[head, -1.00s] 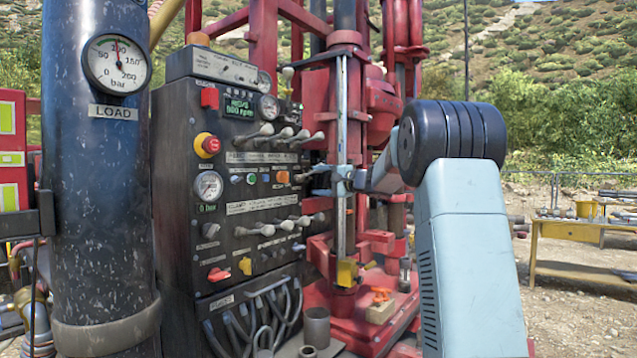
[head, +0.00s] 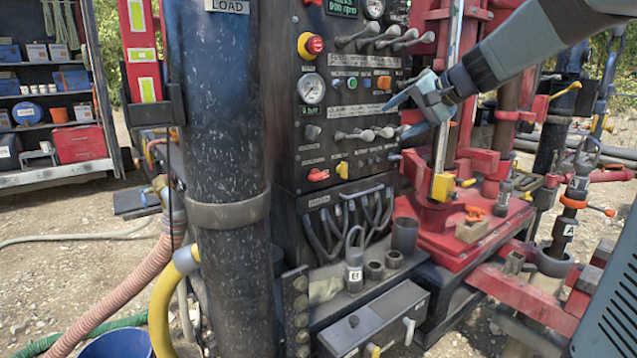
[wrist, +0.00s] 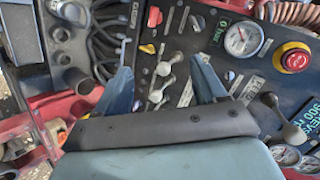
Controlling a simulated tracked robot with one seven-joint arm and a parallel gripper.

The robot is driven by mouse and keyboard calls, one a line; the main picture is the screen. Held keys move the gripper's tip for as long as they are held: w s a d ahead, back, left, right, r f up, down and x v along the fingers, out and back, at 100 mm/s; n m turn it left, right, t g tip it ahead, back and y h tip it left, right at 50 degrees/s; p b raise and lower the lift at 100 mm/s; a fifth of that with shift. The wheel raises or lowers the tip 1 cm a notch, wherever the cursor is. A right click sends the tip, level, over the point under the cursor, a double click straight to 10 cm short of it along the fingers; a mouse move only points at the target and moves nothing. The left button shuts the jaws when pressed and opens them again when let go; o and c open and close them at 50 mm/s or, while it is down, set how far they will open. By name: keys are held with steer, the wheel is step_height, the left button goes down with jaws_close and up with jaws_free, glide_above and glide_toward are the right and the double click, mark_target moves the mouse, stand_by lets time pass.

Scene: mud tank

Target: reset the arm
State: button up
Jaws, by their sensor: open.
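My gripper (head: 412,112) is in front of the right side of the black control panel (head: 340,125) in the head view, its arm coming in from the upper right. In the wrist view my gripper (wrist: 160,85) shows two blue-grey fingers spread apart with nothing between them. The panel's lower row of levers (wrist: 166,78) shows beyond and between the fingers. In the head view these levers (head: 365,134) are just left of the fingertips. I cannot tell whether a fingertip touches the panel.
A red emergency button (head: 314,45) and a gauge (head: 311,88) are on the panel. A dark column (head: 222,120) stands left. The red drill frame (head: 480,225) is right. Hoses (head: 125,290) and a blue bucket (head: 118,345) are lower left. Open gravel (head: 50,210) lies left.

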steer(key=s+d+f+n+h, duration=0.1)
steer(key=s+f, duration=0.3)
steer(key=s, duration=0.5)
steer(key=s+d+f+n+g+h, duration=0.1)
steer(key=s+f+h, duration=0.3)
steer(key=s, duration=0.6)
steer(key=s+d+f+n+g+h, duration=0.1)
steer(key=s+d+f+n+h, duration=0.1)
steer(key=s+f, duration=0.4)
steer(key=s+n+h, duration=0.1)
steer(key=s, duration=0.3)
steer(key=shift+s+d+f, duration=0.15)
steer(key=shift+d+f, duration=0.1)
steer(key=shift+d, duration=0.05)
